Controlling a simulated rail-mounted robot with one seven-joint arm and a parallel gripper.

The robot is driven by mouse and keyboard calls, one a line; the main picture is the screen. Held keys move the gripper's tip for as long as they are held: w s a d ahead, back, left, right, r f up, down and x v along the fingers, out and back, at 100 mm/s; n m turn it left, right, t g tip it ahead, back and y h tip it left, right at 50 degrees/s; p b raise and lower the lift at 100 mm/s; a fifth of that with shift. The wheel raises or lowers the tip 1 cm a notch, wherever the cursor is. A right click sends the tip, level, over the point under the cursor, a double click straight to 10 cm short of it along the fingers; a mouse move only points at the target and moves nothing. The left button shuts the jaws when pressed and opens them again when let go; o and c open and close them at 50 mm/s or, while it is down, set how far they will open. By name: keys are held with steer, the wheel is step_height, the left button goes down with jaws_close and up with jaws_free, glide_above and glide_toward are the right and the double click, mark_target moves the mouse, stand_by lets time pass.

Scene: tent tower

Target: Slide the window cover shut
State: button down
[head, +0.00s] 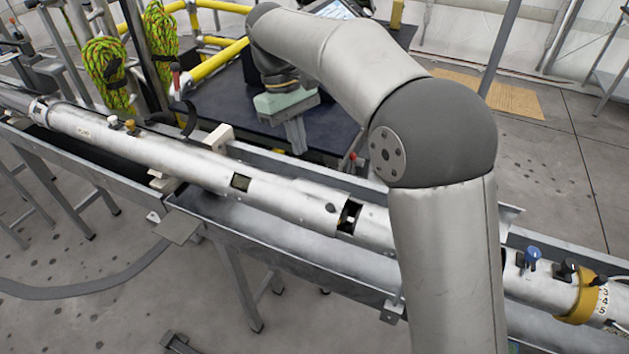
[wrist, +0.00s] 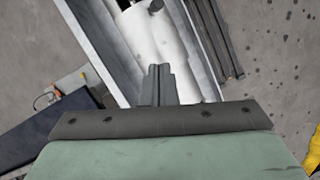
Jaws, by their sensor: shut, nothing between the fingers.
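A long silver tube (head: 285,198) lies in a metal trough. A dark window opening (head: 348,217) shows in it right of centre, uncovered, with a bright piece inside. A sleeve-like section with a dark knob (head: 330,208) sits just left of this opening; it appears to be the window cover. My gripper (head: 297,142) is beyond the tube in the head view, apart from the cover. Its fingers (wrist: 158,78) are together and empty in the wrist view. There the tube (wrist: 150,38) lies ahead of the fingertips, with a dark knob (wrist: 155,6) at the top edge.
The trough (head: 290,248) has raised walls along the tube. A smaller square opening (head: 240,182) is farther left. Blue and black knobs (head: 531,257) and a yellow band (head: 582,300) are on the right part. Yellow rails (head: 215,62) and coiled ropes (head: 105,70) stand behind.

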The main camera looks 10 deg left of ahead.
glide_toward(325, 211)
steer(key=f, duration=0.1)
steer(key=a+f, duration=0.1)
steer(key=w+f, duration=0.1)
steer(key=shift+w+a+f, duration=0.1)
steer(key=shift+a+f, duration=0.2)
steer(key=shift+a, duration=0.05)
steer(key=shift+s+d+f+p, duration=0.1)
steer(key=shift+s+d+p, duration=0.15)
steer(key=shift+s+d, duration=0.25)
steer(key=shift+s+d+p, duration=0.25)
steer(key=shift+d, duration=0.3)
steer(key=shift+s+d+f, duration=0.25)
steer(key=shift+d, duration=0.15)
